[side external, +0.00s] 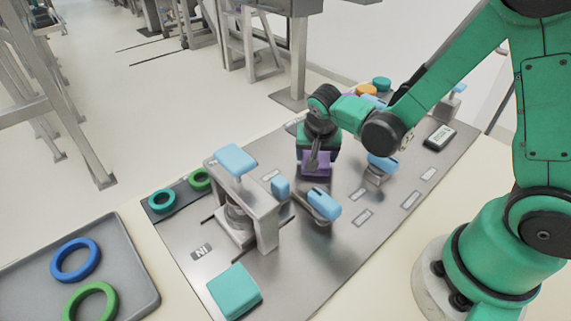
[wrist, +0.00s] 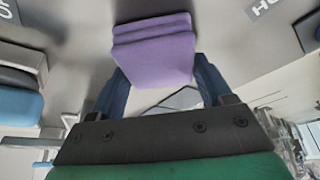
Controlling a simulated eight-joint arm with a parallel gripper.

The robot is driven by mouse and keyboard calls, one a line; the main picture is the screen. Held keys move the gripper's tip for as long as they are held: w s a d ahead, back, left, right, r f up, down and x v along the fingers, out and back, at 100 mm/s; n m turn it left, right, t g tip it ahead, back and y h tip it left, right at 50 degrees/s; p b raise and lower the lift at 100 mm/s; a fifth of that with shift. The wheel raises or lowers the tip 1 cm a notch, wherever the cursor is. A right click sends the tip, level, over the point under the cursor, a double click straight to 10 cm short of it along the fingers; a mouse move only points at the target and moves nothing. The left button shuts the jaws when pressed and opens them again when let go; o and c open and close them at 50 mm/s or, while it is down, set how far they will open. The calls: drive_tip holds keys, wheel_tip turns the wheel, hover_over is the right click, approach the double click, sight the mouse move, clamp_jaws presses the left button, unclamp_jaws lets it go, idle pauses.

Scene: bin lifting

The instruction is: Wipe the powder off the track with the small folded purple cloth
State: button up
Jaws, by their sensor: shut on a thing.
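The small folded purple cloth (side external: 316,162) is in my gripper, above or at the grey metal work plate. In the wrist view the cloth (wrist: 155,50) sits between the two dark blue fingers, its folded layers showing at the far edge. My gripper (wrist: 158,75) is shut on it. In the side view my gripper (side external: 315,158) points down near the middle of the plate. I cannot tell whether the cloth touches the surface. No powder can be made out, and the track is not clear in either view.
A press-like stand with a blue top (side external: 236,160) stands left of my gripper. A blue-handled lever (side external: 323,204) is in front, and another blue-topped fixture (side external: 382,163) is to the right. A teal block (side external: 234,291) lies at the front. A grey tray (side external: 130,262) holds rings.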

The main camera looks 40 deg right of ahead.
drive_tip(key=shift+w, duration=1.95)
drive_tip(key=shift+r, duration=4.05)
